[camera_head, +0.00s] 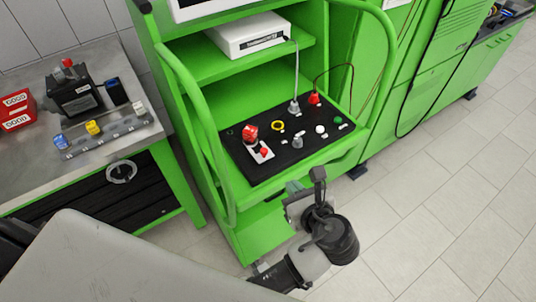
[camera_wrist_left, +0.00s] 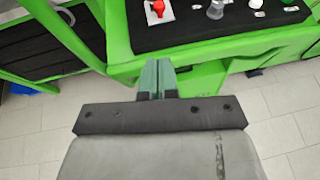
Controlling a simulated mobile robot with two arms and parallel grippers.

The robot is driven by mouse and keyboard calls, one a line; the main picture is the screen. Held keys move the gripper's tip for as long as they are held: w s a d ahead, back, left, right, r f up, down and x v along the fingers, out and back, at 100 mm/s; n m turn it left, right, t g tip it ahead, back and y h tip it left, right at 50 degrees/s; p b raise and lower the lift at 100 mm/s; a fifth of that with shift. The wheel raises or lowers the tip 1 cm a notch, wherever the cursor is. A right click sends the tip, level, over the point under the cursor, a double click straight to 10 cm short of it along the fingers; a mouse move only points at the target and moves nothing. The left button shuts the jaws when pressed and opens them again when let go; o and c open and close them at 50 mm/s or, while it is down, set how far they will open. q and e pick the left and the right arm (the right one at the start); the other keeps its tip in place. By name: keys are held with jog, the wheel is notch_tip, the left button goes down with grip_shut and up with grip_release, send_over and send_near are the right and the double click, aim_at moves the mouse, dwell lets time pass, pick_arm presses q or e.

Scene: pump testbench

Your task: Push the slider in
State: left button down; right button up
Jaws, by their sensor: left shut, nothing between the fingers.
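The green slider (camera_head: 292,172) carries a black control panel (camera_head: 278,167) and sticks out at the front of the green testbench in the head view. Its front edge (camera_wrist_left: 215,55) also shows in the wrist view. My left gripper (camera_head: 294,187) is in front of this edge, low and close to it. In the wrist view its green fingertips (camera_wrist_left: 157,72) are together with nothing between them and overlap the green edge. I cannot tell whether they touch it. My right gripper is not in view.
The panel bears a red switch (camera_head: 250,132), grey knobs and a red plug (camera_head: 315,98) with a cable. A curved green rail (camera_head: 192,95) stands on its left. A metal workbench (camera_head: 105,150) with parts is further left. The tiled floor (camera_head: 430,210) at right is clear.

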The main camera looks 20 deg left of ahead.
aim_at(266, 154)
pick_arm(q)
jog(key=p+x, duration=0.1)
jog(key=x, duration=0.3)
jog(key=p+x, duration=0.1)
jog(key=x, duration=0.4)
jog(key=p+x, duration=0.2)
jog(key=x, duration=0.2)
jog(key=shift+w+a+r, duration=0.2)
jog(key=shift+w+r, duration=0.05)
jog(key=shift+w, duration=0.05)
jog(key=shift+w+a+f, duration=0.1)
jog(key=shift+w+a, duration=0.05)
jog(key=shift+a, duration=0.05)
